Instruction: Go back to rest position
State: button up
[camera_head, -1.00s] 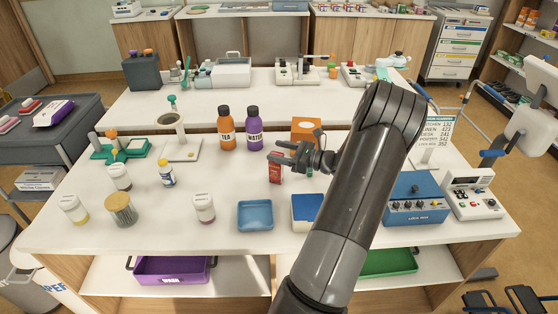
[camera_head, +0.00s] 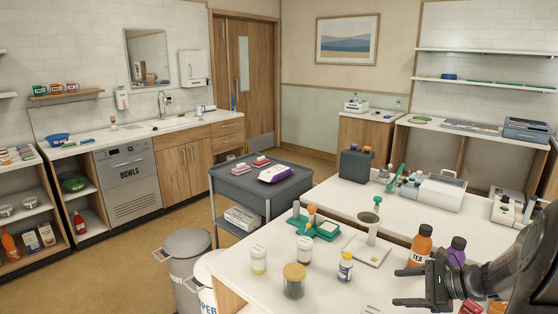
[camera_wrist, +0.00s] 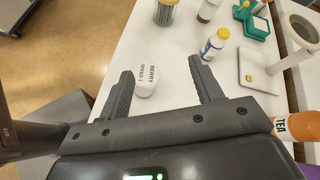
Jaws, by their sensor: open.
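My gripper (camera_head: 406,287) is at the lower right of the head view, over the bench, with its jaws apart. In the wrist view its two fingers (camera_wrist: 160,68) are spread. A white-lidded jar marked as berry spread (camera_wrist: 146,80) shows between and beyond them, apparently on the bench below. Nothing seems to be held. My arm fills the lower right corner of the head view and hides part of the bench behind it.
Near the gripper stand the orange TEA bottle (camera_head: 421,246), a purple bottle (camera_head: 457,252), a yellow-capped bottle (camera_head: 345,266) and a jar (camera_head: 294,281). A grey cart (camera_head: 240,188) and bins (camera_head: 186,250) stand left of the bench. Open floor lies further left.

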jog(key=s+a+r+n+g+h, duration=0.2)
jog(key=s+a+n, duration=0.15)
jog(key=a, duration=0.35)
jog(key=s+a+r+n+g+h, duration=0.1)
jog(key=s+a+r+n+g, duration=0.15)
jog(key=a+n, duration=0.35)
jog(key=s+a+r+n+t+h, duration=0.1)
jog(key=s+a+r+n+h, duration=0.1)
jog(key=s+a+n+h, duration=0.1)
jog(key=s+a+r+n+t+h, duration=0.1)
jog(key=s+a+r+n+h, duration=0.2)
jog(key=s+a+n, duration=0.2)
jog(key=s+n, duration=0.3)
jog(key=s, duration=0.2)
jog(key=shift+r+t, duration=0.15)
jog(key=shift+t, duration=0.2)
